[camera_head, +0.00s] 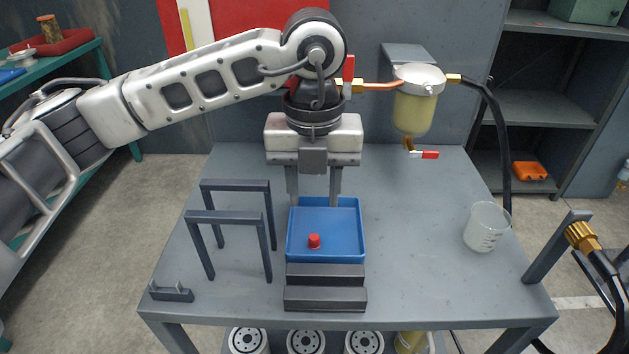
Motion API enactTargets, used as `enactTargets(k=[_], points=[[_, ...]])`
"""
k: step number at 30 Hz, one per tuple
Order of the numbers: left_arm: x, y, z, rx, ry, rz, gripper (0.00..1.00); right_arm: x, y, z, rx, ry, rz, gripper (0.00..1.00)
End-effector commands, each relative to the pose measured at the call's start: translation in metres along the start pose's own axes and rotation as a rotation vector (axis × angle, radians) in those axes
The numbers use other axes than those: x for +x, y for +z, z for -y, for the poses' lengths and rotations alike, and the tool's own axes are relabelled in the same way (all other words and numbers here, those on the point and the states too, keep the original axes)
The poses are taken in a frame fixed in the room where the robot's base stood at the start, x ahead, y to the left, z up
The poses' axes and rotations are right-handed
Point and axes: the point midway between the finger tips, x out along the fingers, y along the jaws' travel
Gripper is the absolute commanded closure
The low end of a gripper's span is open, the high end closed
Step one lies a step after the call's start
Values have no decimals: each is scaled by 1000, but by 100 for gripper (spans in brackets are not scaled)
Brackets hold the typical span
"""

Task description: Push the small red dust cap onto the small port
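The small red dust cap (314,241) stands in the blue tray (360,238) on the grey bench. My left gripper (314,204) points down over the back part of the tray. Its two fingers are apart, with nothing visible between them. The cap shows in front of the fingers, apart from them. A filter with a yellowish bowl (414,113) hangs behind the bench, with brass fittings at its sides and a brass outlet (409,145) below. I cannot tell which opening is the small port. My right gripper is not in view.
Two grey frames (228,217) stand left of the tray, and dark steps (325,299) lie before it. A clear beaker (486,227) stands at the right. A brass-ended hose (582,236) rests at a post (555,249). The bench between tray and beaker is clear.

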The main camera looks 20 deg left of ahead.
Motion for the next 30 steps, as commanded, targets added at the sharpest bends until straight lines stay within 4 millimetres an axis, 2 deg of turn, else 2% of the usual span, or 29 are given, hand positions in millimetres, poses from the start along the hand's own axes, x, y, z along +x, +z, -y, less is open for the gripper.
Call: enactTargets(k=[1,10,18,24,30], points=[[9,0,0,0,1,-1,61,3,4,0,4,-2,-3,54],[39,0,0,1,0,-2,61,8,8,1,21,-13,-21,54],[67,0,0,2,0,-1,61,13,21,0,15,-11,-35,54],[80,-1,0,2,0,-2,61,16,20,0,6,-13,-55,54],[85,-1,0,2,0,-2,61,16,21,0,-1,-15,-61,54]])
